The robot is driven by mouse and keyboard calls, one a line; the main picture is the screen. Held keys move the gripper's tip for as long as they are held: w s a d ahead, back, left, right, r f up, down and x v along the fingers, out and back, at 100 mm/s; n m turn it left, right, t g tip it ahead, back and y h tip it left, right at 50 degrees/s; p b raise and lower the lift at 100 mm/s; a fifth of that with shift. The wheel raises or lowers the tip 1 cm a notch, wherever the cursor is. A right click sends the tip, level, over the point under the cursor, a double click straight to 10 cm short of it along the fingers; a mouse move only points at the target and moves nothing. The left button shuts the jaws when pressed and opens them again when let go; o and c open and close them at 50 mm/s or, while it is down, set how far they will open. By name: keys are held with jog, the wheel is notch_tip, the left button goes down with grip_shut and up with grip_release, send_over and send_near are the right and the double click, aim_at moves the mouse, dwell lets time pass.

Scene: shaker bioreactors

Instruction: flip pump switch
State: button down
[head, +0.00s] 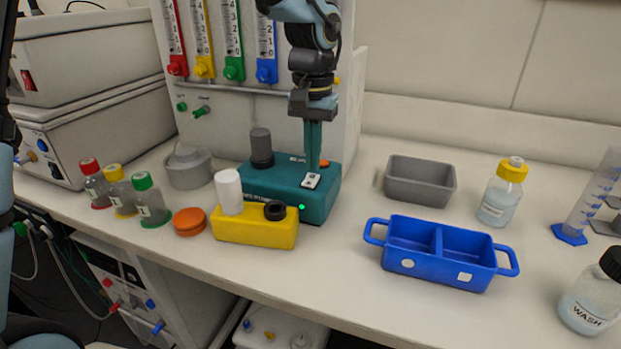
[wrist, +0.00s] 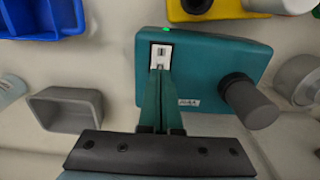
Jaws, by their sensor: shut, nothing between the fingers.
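The teal pump (head: 275,187) stands on the bench, and it also fills the middle of the wrist view (wrist: 205,65). A white rocker switch (head: 311,180) sits on its top near the right end; the wrist view shows it too (wrist: 160,56). A small green light (head: 302,207) glows on the pump's front edge. My gripper (head: 312,166) points straight down, shut and empty, with its tips at the edge of the switch plate. In the wrist view the fingertips (wrist: 160,72) cover part of the switch; whether they touch it I cannot tell.
A yellow block (head: 255,229) with a white cylinder stands directly in front of the pump. A blue two-part tray (head: 440,262) and a grey bin (head: 420,181) are to the right. The flowmeter cabinet (head: 250,115) rises close behind. Bare bench lies between pump and grey bin.

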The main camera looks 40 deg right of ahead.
aim_at(312, 176)
jog(key=shift+f+b, duration=0.6)
jog(key=shift+f, duration=0.35)
dwell(1.0)
jog(key=shift+r+p, duration=2.9)
jog(key=shift+r, duration=0.7)
